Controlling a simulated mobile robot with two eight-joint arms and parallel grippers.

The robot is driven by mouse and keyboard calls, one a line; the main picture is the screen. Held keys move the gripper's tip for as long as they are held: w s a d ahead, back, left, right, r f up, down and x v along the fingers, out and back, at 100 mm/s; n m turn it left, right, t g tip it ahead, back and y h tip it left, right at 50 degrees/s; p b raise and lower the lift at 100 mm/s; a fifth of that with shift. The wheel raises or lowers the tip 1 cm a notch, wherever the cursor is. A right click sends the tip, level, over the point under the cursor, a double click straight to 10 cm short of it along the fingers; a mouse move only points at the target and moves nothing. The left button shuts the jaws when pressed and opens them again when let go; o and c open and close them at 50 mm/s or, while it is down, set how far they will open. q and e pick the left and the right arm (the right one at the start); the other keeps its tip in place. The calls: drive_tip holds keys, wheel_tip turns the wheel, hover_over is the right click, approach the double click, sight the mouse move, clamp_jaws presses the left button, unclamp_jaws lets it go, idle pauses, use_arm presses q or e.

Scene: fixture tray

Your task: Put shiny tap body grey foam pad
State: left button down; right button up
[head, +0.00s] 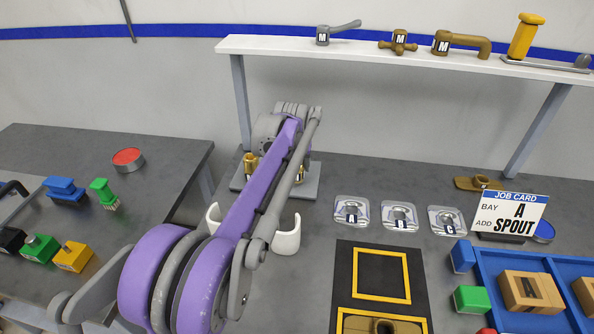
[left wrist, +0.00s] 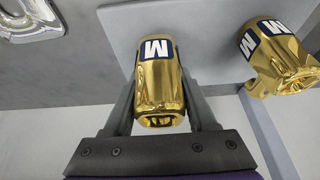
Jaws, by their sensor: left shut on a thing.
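A shiny gold tap body (left wrist: 158,85) with an M label is between the fingers of my left gripper (left wrist: 160,110), which is shut on it. In the head view my purple arm covers most of this gripper; a bit of gold (head: 300,174) shows beside it. A light grey pad (head: 309,188) lies on the table there, and it also shows in the left wrist view (left wrist: 205,50). A second gold tap body (left wrist: 275,55) with an M label stands on the pad, at the right. I cannot tell whether the held body touches the pad. My right gripper is not in view.
A job card (head: 509,215) reads bay A, add spout. A white shelf (head: 400,54) with tap parts spans the back. A blue crate (head: 487,262) stands at lower right.

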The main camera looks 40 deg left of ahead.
use_arm(q)
drive_tip(key=shift+f, duration=1.05)
drive_tip(key=shift+f, duration=0.15)
drive_tip(key=shift+c, duration=1)
unclamp_jaws()
drive_tip(key=p+v, duration=0.1)
drive_tip(key=v, duration=1.1)
